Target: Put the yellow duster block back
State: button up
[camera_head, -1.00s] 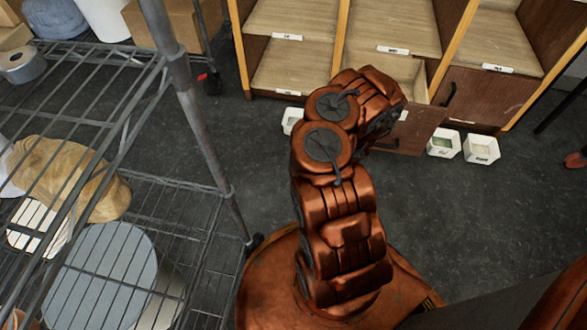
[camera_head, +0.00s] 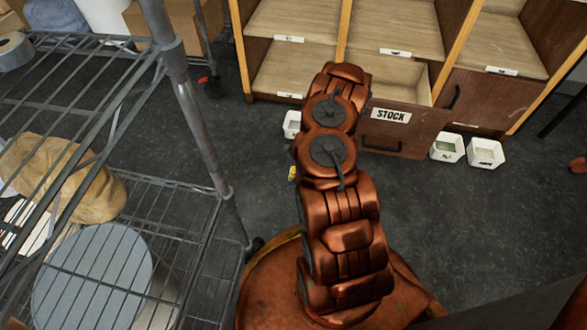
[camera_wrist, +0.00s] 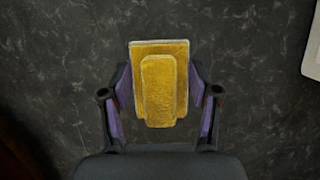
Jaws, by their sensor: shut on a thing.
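The yellow duster block (camera_wrist: 160,85) shows in the middle of the wrist view, a flat slab with a smaller raised piece on it. My gripper (camera_wrist: 160,92) is shut on it, with one purple-sided finger at each side. Dark floor shows behind the block. In the head view my arm hides the gripper; only a small yellow patch (camera_head: 292,173) shows left of the arm, likely part of the block. An open drawer labelled STOCK (camera_head: 408,140) is at the foot of the wooden shelving; my arm covers part of its left side.
Wooden cubbies (camera_head: 395,25) with small white labels stand at the back. White bins (camera_head: 447,148) sit on the floor right of the drawer, and another (camera_head: 291,124) left of it. A wire rack (camera_head: 190,110) fills the left side. Grey floor at right is largely clear.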

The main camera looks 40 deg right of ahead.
jog(key=w, duration=0.2)
jog(key=w+d, duration=0.1)
jog(key=w, duration=0.1)
jog(key=shift+w+d+f+b, duration=0.1)
jog(key=shift+d+f+b, duration=0.1)
jog(key=shift+b, duration=0.2)
jog(key=shift+w, duration=0.35)
notch_tip(320, 180, down, 4)
jog(key=shift+w+a+r+b, duration=0.1)
jog(key=shift+b, duration=1.1)
jog(key=shift+r, duration=0.1)
jog(key=o, duration=1.3)
jog(key=shift+o, duration=0.2)
jog(key=p+v, duration=0.5)
jog(key=v, duration=0.7)
jog(key=shift+p, duration=0.3)
